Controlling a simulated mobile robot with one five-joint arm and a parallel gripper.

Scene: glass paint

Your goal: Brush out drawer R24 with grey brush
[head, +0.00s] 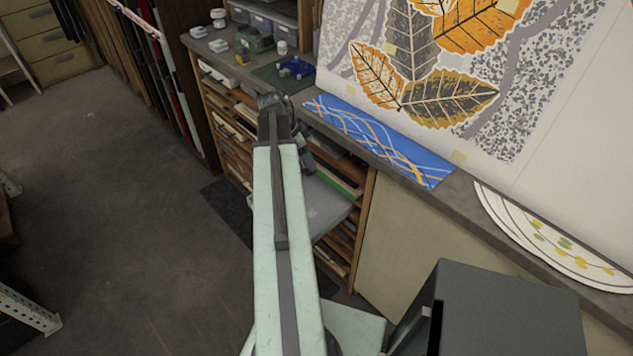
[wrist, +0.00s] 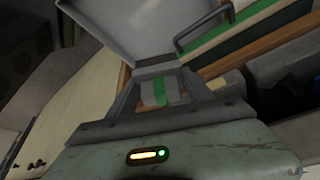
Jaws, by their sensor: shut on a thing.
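A shallow grey tray-like drawer (wrist: 135,28) lies just beyond the fingers. In the head view a grey drawer (head: 328,208) stands out from the shelf unit, partly behind my arm. No label is readable, so I cannot tell whether it is R24. In the head view my arm hides the fingers and brush.
The wooden shelf unit (head: 368,205) holds several stacked sheets under a grey counter (head: 455,205). On the counter are a blue patterned sheet (head: 375,140), jars (head: 219,18) and a round white design (head: 545,240). The floor (head: 120,210) at left is mostly clear.

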